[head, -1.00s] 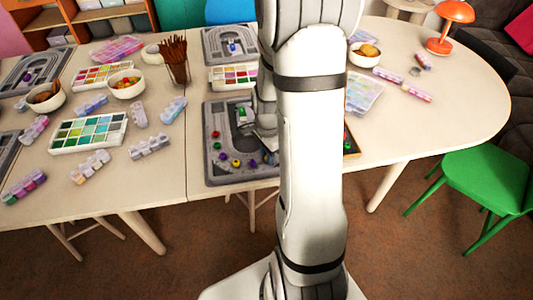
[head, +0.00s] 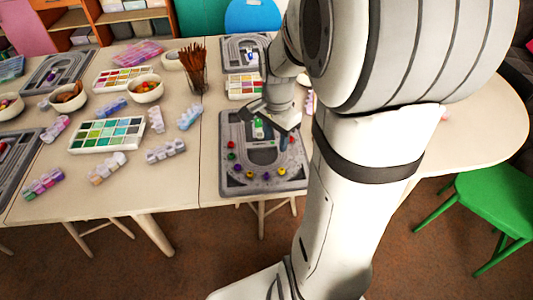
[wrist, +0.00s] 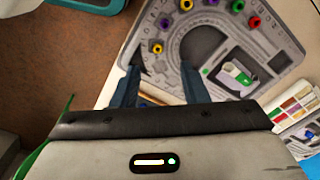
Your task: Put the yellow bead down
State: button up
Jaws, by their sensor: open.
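A yellow bead (head: 281,171) rests at the near right of the curved groove on the grey bead board (head: 225,182). In the wrist view a yellow bead (wrist: 157,48) lies on the board just beyond my fingertips and apart from them. My gripper (wrist: 159,82) is open, with nothing between its dark blue fingers. In the head view my gripper (head: 288,140) is above the right side of the board, partly hidden by my arm.
Other beads, purple, red (head: 232,156) and green, sit along the board's curve. A white bead tray (head: 243,88), a second board and a cup of brown sticks (head: 196,75) stand behind. My arm hides the table's right part.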

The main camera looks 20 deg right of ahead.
jog(key=s+a+r+n+t, duration=0.2)
jog(key=s+a+r+n, duration=0.3)
jog(key=s+a+n, duration=0.4)
jog(key=s+n, duration=0.1)
jog(key=n, duration=0.4)
jog(key=shift+s+a+r, duration=0.25)
jog(key=shift+a, duration=0.05)
jog(key=p+v, duration=0.3)
jog(key=shift+w+r, duration=0.2)
jog(key=shift+r, duration=0.15)
